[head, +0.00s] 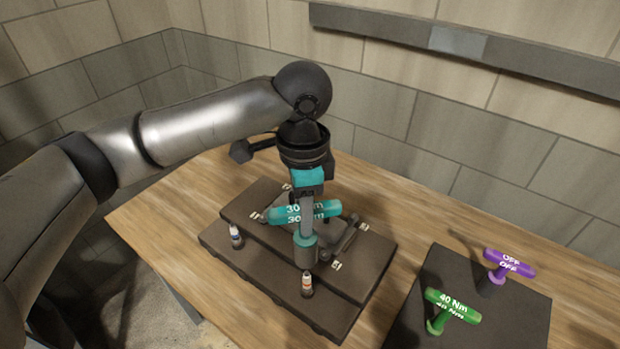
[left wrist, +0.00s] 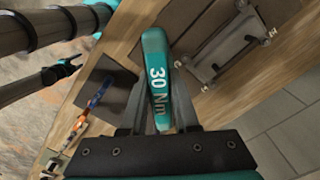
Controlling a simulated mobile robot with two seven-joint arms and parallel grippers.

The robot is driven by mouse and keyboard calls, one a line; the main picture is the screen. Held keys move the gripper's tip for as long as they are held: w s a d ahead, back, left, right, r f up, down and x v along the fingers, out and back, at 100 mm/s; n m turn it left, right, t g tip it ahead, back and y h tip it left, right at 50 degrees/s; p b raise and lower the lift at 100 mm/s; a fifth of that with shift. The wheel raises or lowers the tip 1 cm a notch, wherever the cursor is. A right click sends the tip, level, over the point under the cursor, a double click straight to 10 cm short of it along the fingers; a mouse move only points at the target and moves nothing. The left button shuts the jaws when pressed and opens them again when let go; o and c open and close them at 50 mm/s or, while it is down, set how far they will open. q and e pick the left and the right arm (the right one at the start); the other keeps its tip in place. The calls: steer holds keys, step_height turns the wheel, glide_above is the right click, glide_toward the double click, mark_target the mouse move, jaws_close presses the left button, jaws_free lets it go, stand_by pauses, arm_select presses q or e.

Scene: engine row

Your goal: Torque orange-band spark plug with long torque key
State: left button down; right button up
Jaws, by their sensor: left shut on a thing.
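My left gripper (head: 306,208) is shut on the handle of a teal torque key (head: 329,209) marked "30 Nm". The handle also shows between the fingers in the left wrist view (left wrist: 157,75). The key's teal lower end (head: 304,252) points down over the dark engine block (head: 225,245); whether it touches anything there is unclear. A white spark plug with an orange band (head: 307,285) stands upright on the block's front step, just in front of the key's lower end. A white plug with a blue band (head: 236,237) stands further left.
A dark tray (head: 468,277) at the right holds a green "40 Nm" key (head: 453,305) and a purple "OFF" key (head: 510,264). A brick wall (head: 380,115) rises behind the wooden table (head: 160,225). Small white labels mark the block.

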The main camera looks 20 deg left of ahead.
arm_select(q)
steer(key=shift+w+r, duration=0.25)
steer(key=shift+r, duration=0.05)
steer(key=shift+s, duration=0.1)
glide_above(305, 274)
steer(key=shift+w+d+f+b, duration=0.1)
steer(key=shift+f+b, duration=0.1)
steer(key=shift+f, duration=0.95)
steer(key=shift+w+f+b, duration=0.1)
steer(key=shift+f+b, duration=0.05)
steer(key=shift+f, duration=1)
steer(key=shift+f+b, duration=1.05)
steer(key=shift+f, duration=2.8)
steer(key=shift+f+p, duration=0.25)
steer(key=shift+p, duration=0.2)
steer(key=shift+s+p, duration=0.2)
steer(key=shift+p, duration=0.5)
